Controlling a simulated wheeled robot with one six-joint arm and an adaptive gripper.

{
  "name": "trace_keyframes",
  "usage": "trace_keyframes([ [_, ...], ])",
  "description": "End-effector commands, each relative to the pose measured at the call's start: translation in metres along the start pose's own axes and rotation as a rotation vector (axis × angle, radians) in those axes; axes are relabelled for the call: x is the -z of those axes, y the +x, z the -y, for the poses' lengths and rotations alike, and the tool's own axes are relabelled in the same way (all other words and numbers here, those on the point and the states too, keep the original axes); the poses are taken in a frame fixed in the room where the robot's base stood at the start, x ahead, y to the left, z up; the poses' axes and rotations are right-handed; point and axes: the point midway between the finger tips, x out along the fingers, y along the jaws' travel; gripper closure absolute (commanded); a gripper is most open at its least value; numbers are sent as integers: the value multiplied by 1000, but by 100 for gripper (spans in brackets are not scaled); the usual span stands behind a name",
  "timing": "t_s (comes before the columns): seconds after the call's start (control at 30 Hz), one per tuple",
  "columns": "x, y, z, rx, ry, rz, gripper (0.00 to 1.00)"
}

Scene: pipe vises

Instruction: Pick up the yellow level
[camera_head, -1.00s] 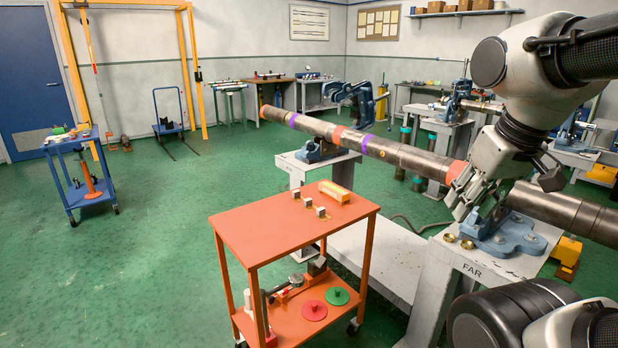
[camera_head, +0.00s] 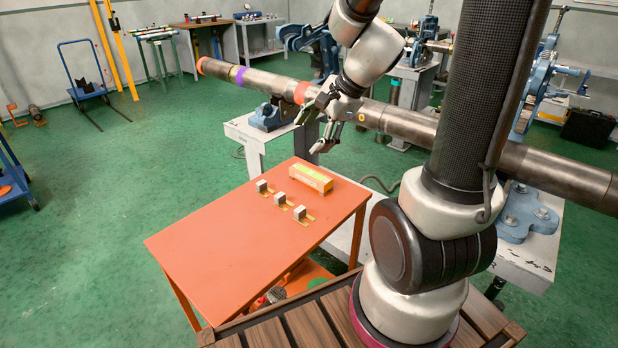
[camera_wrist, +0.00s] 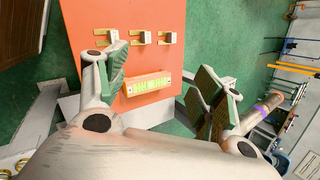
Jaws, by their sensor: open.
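The yellow level (camera_head: 311,178) lies near the far right edge of the orange cart's top. In the wrist view the level (camera_wrist: 149,85) shows yellow-green beyond and between my fingers. My gripper (camera_head: 328,126) is open and empty, above and behind the level in the head view, near the long pipe. In the wrist view my gripper (camera_wrist: 158,82) has its two fingers spread well apart, with the level apart from both.
Several small metal blocks (camera_head: 280,198) stand on the orange cart top (camera_head: 215,235) beside the level. A long steel pipe (camera_head: 415,128) on vise stands runs behind the cart. The cart's left half is bare.

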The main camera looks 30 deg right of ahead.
Motion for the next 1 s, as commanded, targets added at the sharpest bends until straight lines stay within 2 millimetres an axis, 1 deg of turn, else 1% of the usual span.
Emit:
trace_keyframes([
  [0.03, 17, 25, 7, 12, 197, -1, 32],
  [0.07, 26, 38, 12, 25, 315, -3, 32],
  [0.1, 38, 55, 16, 42, 466, -9, 32],
  [0.2, 69, 92, 20, 78, 793, -31, 32],
  [0.3, 93, 118, 18, 104, 1037, -54, 32],
  [0.4, 108, 135, 15, 122, 1185, -72, 32],
  [0.53, 118, 154, 13, 131, 1263, -82, 32],
  [0.77, 123, 178, 11, 131, 1265, -83, 32],
  [0.9, 131, 199, 7, 130, 1265, -83, 32],
  [1.0, 132, 212, 9, 131, 1262, -81, 32],
])
